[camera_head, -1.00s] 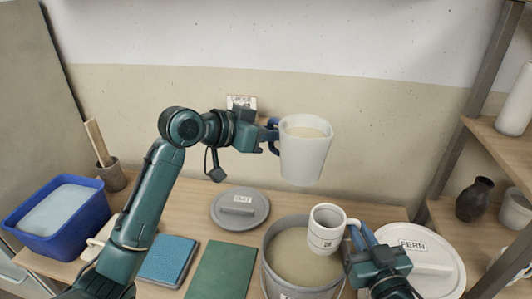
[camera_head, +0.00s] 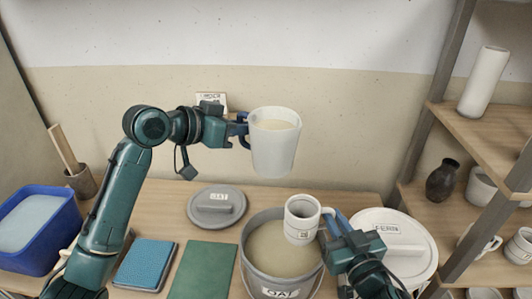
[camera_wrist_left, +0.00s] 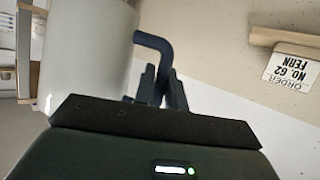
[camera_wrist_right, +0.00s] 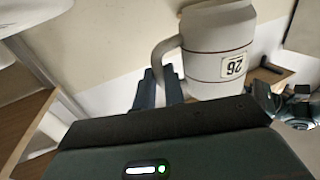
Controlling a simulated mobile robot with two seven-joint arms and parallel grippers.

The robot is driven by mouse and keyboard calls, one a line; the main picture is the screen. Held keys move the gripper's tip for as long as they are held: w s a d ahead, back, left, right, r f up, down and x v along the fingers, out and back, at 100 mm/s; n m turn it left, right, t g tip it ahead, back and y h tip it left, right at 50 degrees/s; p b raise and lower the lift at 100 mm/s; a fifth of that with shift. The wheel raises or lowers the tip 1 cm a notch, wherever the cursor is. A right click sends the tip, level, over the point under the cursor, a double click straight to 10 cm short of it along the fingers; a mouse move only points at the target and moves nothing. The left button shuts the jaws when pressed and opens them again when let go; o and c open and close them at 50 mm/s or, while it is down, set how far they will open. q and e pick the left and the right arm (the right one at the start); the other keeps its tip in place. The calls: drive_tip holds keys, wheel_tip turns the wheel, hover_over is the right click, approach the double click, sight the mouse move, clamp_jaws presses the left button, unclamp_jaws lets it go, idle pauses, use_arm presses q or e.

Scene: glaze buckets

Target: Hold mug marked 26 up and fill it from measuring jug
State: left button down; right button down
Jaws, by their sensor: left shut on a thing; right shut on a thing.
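The measuring jug (camera_head: 275,145) is a tall pale vessel with a blue handle, holding cream-coloured liquid, upright in the head view. My left gripper (camera_head: 240,130) is shut on its handle; the jug also shows in the left wrist view (camera_wrist_left: 85,50). The mug marked 26 (camera_head: 301,222) is pale and upright, held above the grey bucket labelled OAT (camera_head: 252,262). My right gripper (camera_head: 330,222) is shut on its handle; the number 26 shows upside down on the mug in the right wrist view (camera_wrist_right: 215,45). The jug is above and left of the mug, apart from it.
A grey lid (camera_head: 217,206) lies behind the bucket. A white lid marked FERN (camera_head: 410,255) is at right. Shelves (camera_head: 475,135) with pottery stand at right.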

sight(242, 139)
use_arm(q)
drive_tip(key=shift+f, duration=1.7)
drive_tip(key=r, duration=0.1)
drive_tip(key=m, duration=0.1)
drive_tip(key=r+y, duration=0.1)
drive_tip(key=shift+w+a+r+m+t, duration=0.15)
drive_tip(key=shift+a+r+m+t, duration=0.15)
drive_tip(key=shift+m, duration=0.1)
drive_tip(key=shift+f+y, duration=0.1)
drive_tip(key=shift+y, duration=0.2)
